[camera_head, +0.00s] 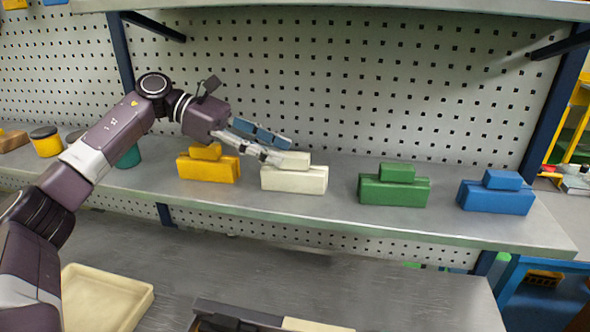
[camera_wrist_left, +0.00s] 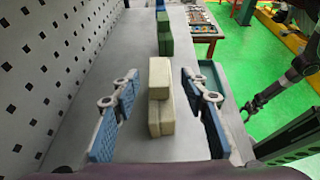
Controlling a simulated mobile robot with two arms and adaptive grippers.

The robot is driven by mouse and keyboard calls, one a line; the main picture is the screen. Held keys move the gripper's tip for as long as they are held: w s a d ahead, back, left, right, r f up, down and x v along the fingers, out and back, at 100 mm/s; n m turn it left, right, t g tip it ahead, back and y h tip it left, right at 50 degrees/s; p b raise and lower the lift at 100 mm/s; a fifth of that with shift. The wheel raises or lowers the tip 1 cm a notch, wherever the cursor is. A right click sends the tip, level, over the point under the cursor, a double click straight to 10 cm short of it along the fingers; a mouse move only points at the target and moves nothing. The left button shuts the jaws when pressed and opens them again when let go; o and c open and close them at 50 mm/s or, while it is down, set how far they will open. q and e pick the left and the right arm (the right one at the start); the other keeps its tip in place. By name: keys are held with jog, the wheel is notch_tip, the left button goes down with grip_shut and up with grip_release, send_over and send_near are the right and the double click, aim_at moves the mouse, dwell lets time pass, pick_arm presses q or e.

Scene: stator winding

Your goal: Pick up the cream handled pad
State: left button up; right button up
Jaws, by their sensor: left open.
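The cream handled pad (camera_head: 293,181) is a pale block with a smaller block as its handle on top. It stands upright on the grey shelf, between the yellow and green pads. My left gripper (camera_head: 279,151) is open, with its blue-padded fingers at the height of the cream handle. In the left wrist view the cream pad (camera_wrist_left: 160,110) lies between the two spread fingers (camera_wrist_left: 160,82), with a gap on each side. The fingers partly cover the handle in the head view.
On the shelf stand a yellow pad (camera_head: 208,169) to the left, and a green pad (camera_head: 394,190) and a blue pad (camera_head: 497,197) to the right. The perforated back wall (camera_head: 400,90) rises behind. A cream tray (camera_head: 100,298) lies on the lower surface.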

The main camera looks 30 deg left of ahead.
aim_at(289, 154)
pick_arm(q)
jog(key=p+x, duration=0.2)
jog(key=x, duration=0.1)
jog(key=shift+w+d, duration=0.1)
jog(key=shift+d, duration=0.25)
jog(key=shift+w+d+f, duration=0.2)
jog(key=shift+d+f, duration=0.1)
jog(key=shift+d, duration=0.05)
jog(key=shift+a, duration=0.1)
grip_shut()
pick_arm(e)
jog(key=r, duration=0.2)
jog(key=w, duration=0.1)
jog(key=shift+w+a+r, duration=0.1)
jog(key=shift+a+r, duration=0.15)
jog(key=shift+r, duration=0.15)
pick_arm(q)
jog(key=shift+r, duration=0.1)
